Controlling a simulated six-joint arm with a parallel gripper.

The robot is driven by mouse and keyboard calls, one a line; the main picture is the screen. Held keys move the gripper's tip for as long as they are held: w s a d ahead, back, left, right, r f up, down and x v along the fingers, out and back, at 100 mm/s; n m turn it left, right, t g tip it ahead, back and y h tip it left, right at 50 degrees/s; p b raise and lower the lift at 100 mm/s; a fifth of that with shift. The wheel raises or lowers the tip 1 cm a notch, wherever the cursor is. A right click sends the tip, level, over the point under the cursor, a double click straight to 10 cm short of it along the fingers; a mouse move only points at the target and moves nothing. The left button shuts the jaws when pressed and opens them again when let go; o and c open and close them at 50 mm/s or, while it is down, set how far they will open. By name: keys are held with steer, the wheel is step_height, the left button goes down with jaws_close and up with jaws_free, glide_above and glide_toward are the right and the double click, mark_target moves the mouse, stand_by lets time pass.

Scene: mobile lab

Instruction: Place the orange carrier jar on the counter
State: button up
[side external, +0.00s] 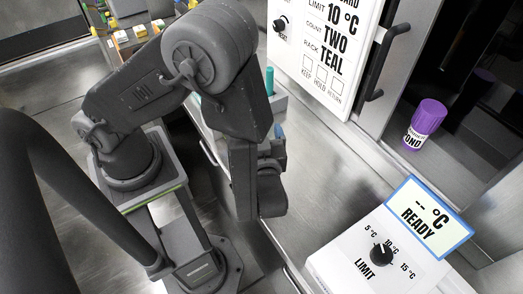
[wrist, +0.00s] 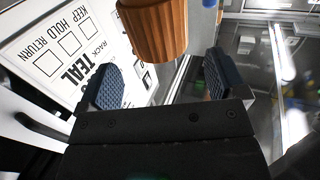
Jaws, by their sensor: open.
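An orange-brown ribbed jar, likely the orange carrier jar (wrist: 155,30), shows at the top of the wrist view, cut off by the frame edge. My gripper (wrist: 160,80) is open, with its two dark blue textured pads apart. The jar appears beyond the fingertips, and I see no contact between them. In the side external view my arm's end hangs over the bench, and I cannot make out the orange jar there. The steel counter (side external: 325,175) lies to the right of my arm.
A purple-capped jar (side external: 422,122) stands in the dark recess at right. A white device with a dial and a READY screen (side external: 428,212) is at lower right. A white panel (side external: 325,40) reads "TWO TEAL". Bare steel lies between panel and device.

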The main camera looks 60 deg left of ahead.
steer(key=v, duration=0.6)
steer(key=w+d+r+m+t+h, duration=0.1)
steer(key=w+d+r+h, duration=0.15)
steer(key=w+h, duration=0.4)
steer(key=w+d+r+m+t+h, duration=0.1)
steer(key=w+d+r+t+h, duration=0.1)
steer(key=w+r+h, duration=0.4)
step_height(320, 180, up, 9)
steer(key=w+m+h, duration=0.1)
steer(key=m+h, duration=0.3)
steer(key=h, duration=0.3)
steer(key=s+a+r+m+g+y, duration=0.1)
steer(key=s+a+m+g, duration=0.1)
steer(key=s+a, duration=0.4)
steer(key=s+a+r+m+g+y, duration=0.1)
steer(key=s+a+m, duration=0.4)
steer(key=s, duration=0.7)
steer(key=a+g+y, duration=0.1)
steer(key=a, duration=0.1)
steer(key=shift+a+m, duration=0.25)
steer(key=shift+m, duration=0.05)
steer(key=shift+r, duration=0.1)
